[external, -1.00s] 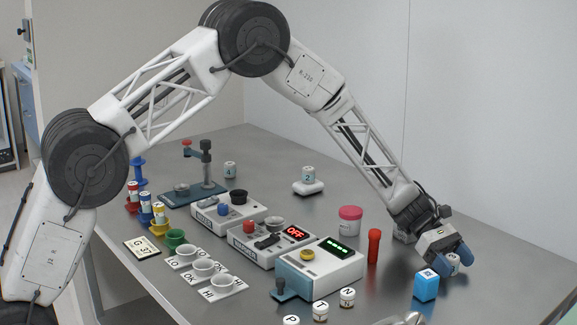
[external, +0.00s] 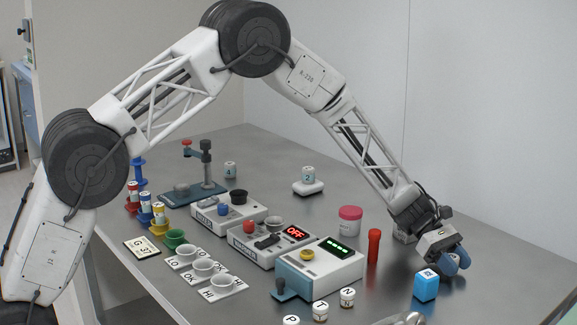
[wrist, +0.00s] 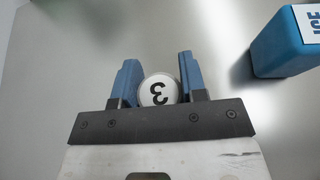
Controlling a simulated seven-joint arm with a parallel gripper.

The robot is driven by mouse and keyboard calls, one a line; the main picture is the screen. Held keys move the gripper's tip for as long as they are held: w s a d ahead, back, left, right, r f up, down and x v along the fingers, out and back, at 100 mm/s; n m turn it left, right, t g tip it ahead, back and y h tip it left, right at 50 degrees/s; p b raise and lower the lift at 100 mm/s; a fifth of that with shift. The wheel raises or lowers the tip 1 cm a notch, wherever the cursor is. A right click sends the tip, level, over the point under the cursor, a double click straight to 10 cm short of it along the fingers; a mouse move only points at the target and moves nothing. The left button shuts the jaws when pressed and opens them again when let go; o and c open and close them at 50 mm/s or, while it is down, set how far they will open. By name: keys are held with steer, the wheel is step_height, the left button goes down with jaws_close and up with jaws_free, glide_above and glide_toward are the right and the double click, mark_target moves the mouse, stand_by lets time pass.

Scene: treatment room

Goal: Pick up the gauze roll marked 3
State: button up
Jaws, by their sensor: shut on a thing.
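The gauze roll marked 3 (wrist: 158,90) stands between my two blue fingers in the wrist view. Its round white top shows a black 3, upside down in the picture. My gripper (wrist: 157,64) is shut on it; it also shows at the right of the table in the external view (external: 456,262). There the fingers hide most or all of the roll. I cannot tell any gap between the roll and the table.
A blue block (external: 426,286) stands close to my gripper, also at the upper right of the wrist view (wrist: 285,45). A red cylinder (external: 374,246), a pink-lidded jar (external: 350,220) and a device with a green display (external: 318,268) stand to the left. The table behind is clear.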

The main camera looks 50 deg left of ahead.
mark_target(456, 259)
steer(key=shift+r, duration=0.1)
steer(key=shift+r, duration=4.9)
